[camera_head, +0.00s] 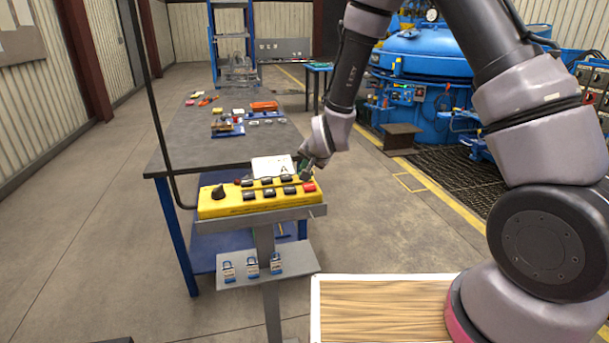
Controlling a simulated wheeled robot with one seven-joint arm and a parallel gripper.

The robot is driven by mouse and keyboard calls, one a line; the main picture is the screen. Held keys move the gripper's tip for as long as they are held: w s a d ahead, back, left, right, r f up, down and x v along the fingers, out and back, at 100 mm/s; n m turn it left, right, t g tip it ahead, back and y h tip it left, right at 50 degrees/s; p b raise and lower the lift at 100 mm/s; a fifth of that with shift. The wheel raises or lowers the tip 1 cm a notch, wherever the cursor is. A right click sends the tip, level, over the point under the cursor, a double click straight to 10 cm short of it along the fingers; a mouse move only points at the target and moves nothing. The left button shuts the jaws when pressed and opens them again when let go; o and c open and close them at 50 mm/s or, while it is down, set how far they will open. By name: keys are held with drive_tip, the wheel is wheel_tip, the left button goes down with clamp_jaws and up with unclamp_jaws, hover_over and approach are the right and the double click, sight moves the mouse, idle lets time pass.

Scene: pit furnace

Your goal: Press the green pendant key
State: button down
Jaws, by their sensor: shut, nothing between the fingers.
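The yellow pendant (230,208) lies on a grey stand in front of the long workbench. Its top carries a black knob (218,192) at the left, two rows of dark keys and a red key (309,187) at the right end. My gripper (303,173) points down over the pendant's right far corner, with its fingers shut and empty. A small dark green patch shows right at the fingertips, just behind the red key. The gripper partly covers this spot, so I cannot tell whether the fingers touch a green key.
A white card marked A (270,167) stands behind the pendant. The workbench (185,150) holds small parts and tools. A blue furnace vessel (425,60) stands at the back right. The floor at left is clear.

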drive_tip(key=shift+f, duration=0.4)
drive_tip(key=shift+r, duration=0.15)
idle(0.5)
drive_tip(key=shift+r, duration=0.7)
drive_tip(key=shift+r, duration=2.55)
